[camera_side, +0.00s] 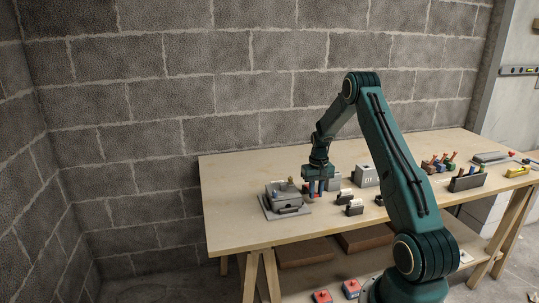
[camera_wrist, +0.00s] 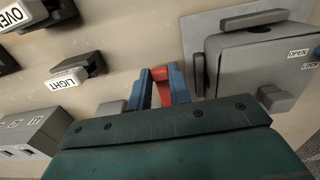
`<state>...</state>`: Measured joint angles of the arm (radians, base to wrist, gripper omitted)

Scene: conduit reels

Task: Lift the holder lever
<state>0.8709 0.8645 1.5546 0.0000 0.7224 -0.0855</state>
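My gripper (camera_wrist: 160,75) has blue fingers that stand a short way apart. A red piece (camera_wrist: 164,88) shows between them in the wrist view; I cannot tell if they clamp it or what it belongs to. In the side view my gripper (camera_side: 318,190) is low over the table, just right of a grey box (camera_side: 285,190) on a flat plate. That box (camera_wrist: 255,65) has OPEN and LOCK labels in the wrist view. A grey upright bar (camera_wrist: 198,75) stands at its left side, close to the fingers. I cannot tell which part is the holder lever.
Dark blocks with a LIGHT label (camera_wrist: 67,78) and an OVEN label (camera_wrist: 18,14) lie left of my gripper in the wrist view. A grey block (camera_side: 366,175) stands behind on the table (camera_side: 235,225). A rack (camera_side: 467,183) is farther right. The table's left end is clear.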

